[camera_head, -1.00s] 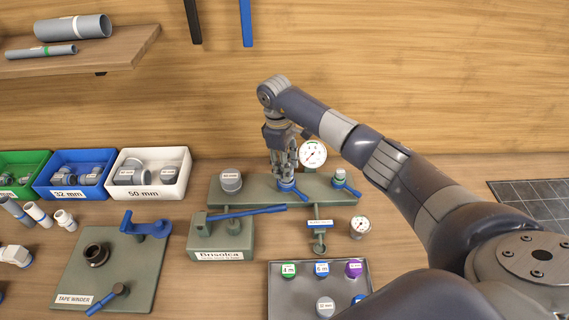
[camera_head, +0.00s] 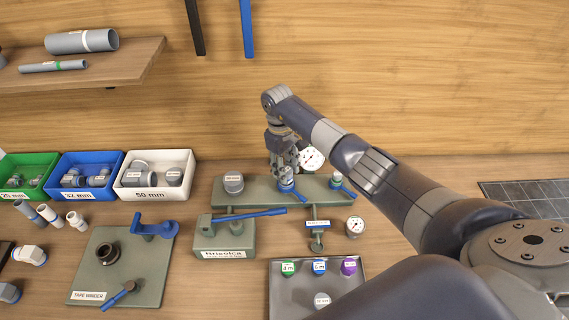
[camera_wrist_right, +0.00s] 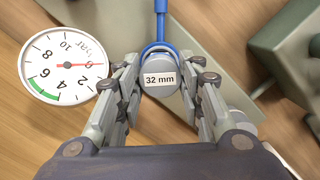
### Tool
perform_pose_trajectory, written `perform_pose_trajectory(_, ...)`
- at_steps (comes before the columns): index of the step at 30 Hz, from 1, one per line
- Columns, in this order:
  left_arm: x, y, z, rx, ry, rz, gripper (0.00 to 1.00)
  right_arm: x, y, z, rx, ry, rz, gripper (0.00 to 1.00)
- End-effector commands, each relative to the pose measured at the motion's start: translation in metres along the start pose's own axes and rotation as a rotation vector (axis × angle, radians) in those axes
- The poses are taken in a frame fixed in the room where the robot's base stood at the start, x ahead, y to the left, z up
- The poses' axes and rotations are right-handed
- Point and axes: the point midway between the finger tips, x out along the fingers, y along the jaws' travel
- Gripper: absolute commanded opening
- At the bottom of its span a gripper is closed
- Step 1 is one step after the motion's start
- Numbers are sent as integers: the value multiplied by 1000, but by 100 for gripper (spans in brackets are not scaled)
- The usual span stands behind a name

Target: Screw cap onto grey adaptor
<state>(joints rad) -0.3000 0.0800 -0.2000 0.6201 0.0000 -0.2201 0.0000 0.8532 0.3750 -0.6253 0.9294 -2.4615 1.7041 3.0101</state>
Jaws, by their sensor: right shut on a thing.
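My right gripper (camera_head: 286,165) reaches down over the green manifold plate (camera_head: 258,196). It is shut on a grey cap labelled "32 mm" (camera_wrist_right: 158,78), with one finger on each side in the right wrist view. The cap also shows in the head view (camera_head: 286,172), right above a blue ring with a blue handle (camera_head: 289,187). The handle (camera_wrist_right: 161,22) points away from the cap in the wrist view. The grey adaptor is hidden under the cap, so I cannot tell how far the cap is on. My left gripper is not in view.
A pressure gauge (camera_head: 312,160) stands close beside the right gripper. A grey capped fitting (camera_head: 233,182) and another blue-handled fitting (camera_head: 336,181) flank it. In front are the Brisolca block (camera_head: 224,240), a second gauge (camera_head: 355,226) and a tray of caps (camera_head: 347,288).

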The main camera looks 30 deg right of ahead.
Motion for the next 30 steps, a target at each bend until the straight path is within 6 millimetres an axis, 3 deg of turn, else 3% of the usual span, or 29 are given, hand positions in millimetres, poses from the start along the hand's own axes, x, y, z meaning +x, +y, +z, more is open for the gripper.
perform_pose_trajectory(6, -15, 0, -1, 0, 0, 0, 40, -5, 6, 3, 53, -5, 4, 6)
perform_pose_trajectory(17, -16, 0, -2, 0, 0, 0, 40, -1, 7, 4, 66, -8, 5, 6)
perform_pose_trajectory(18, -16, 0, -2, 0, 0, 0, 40, -1, 7, 4, 66, -8, 5, 40)
perform_pose_trajectory(21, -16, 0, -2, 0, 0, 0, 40, -1, 6, 4, 65, -8, 4, 59)
perform_pose_trajectory(28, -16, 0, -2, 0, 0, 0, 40, 0, 3, 2, 61, -5, 0, 59)
perform_pose_trajectory(30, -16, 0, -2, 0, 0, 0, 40, 0, 2, 2, 60, -4, -1, 68)
